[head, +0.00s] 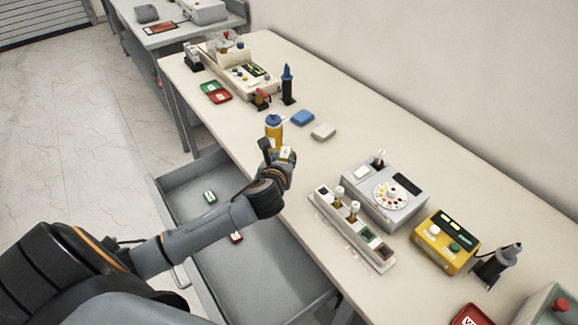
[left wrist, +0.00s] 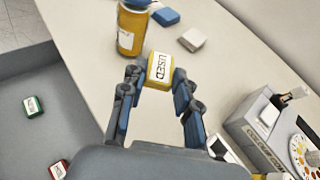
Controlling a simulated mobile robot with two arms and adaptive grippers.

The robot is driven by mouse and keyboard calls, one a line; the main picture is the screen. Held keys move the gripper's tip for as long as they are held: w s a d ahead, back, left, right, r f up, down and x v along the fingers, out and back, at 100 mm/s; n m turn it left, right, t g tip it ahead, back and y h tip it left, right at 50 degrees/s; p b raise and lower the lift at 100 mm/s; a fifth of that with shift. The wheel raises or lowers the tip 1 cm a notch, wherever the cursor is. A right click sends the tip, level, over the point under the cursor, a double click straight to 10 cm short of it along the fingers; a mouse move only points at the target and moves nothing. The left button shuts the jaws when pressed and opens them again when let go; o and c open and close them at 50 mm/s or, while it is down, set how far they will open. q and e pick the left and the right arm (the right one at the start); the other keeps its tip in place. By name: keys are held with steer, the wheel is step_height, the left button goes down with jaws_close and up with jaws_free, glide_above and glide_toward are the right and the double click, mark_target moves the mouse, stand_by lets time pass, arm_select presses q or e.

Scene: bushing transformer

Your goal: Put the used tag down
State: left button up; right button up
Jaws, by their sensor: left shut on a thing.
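The used tag is a small yellow block with a white label reading "USED"; it shows in the left wrist view (left wrist: 159,70) and in the head view (head: 286,153). My left gripper (left wrist: 158,78) is shut on it, with a finger on each side. In the head view my left gripper (head: 281,160) is over the table's front edge, near the open drawer. Whether the tag touches the tabletop is hard to tell. My right gripper is not in view.
A yellow bottle with a blue cap (head: 273,130) stands just behind the tag. Blue (head: 302,118) and white (head: 323,131) blocks lie beyond. A grey dial device (head: 386,194) and vial rack (head: 352,229) stand right. The open drawer (head: 262,272) holds green and red tags.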

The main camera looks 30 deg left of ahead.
arm_select(q)
steer(key=w+f, duration=0.2)
steer(key=f, duration=0.1)
steer(key=w+a+f, duration=0.1)
steer(key=f, duration=0.1)
steer(key=shift+w+f, duration=0.1)
steer(key=shift+w, duration=0.3)
step_height(320, 180, down, 3)
steer(key=shift+w+f, duration=0.15)
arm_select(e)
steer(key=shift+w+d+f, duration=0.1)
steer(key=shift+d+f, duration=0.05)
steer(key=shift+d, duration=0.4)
arm_select(q)
steer(key=shift+f, duration=0.1)
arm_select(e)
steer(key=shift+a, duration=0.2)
arm_select(q)
steer(key=o, duration=0.8)
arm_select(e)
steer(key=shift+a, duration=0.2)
arm_select(q)
steer(key=v, duration=1.2)
steer(key=shift+d+b, duration=0.1)
steer(key=shift+b, duration=0.3)
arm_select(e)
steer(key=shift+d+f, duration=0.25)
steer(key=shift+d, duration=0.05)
